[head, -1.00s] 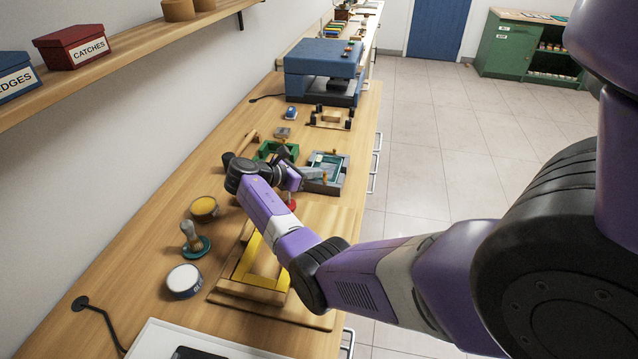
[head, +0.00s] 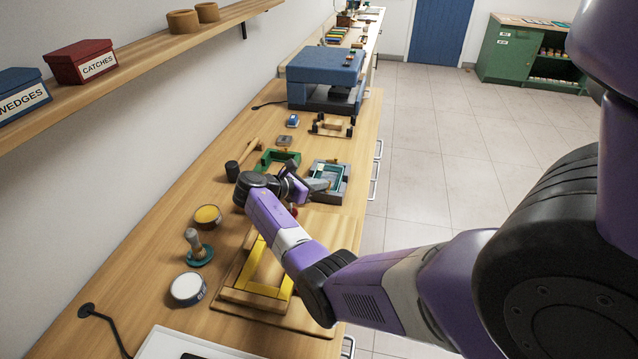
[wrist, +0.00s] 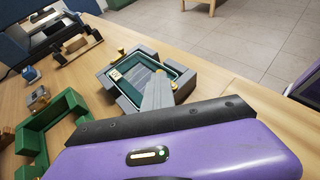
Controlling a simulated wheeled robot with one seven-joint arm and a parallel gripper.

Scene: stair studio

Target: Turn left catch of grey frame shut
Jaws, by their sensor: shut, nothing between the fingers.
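The grey frame (head: 346,181) lies on the bench, right of a green frame, with a dark teal inside. In the wrist view the grey frame (wrist: 187,76) shows a pale label inside and small brass knobs at its far-left corner (wrist: 121,51) and near my fingers (wrist: 174,85). My gripper (head: 320,185) is shut and empty, over the near part of the grey frame. In the wrist view its grey fingers (wrist: 159,92) reach over the frame's near side and hide part of it. I cannot tell whether they touch a catch.
The green frame (wrist: 50,118) lies close on the left. A mallet (head: 233,171), a blue press (head: 325,66) and a wooden block on a stand (head: 333,125) are around it. A yellow frame on a board (head: 265,288) lies nearer. Floor is open to the right.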

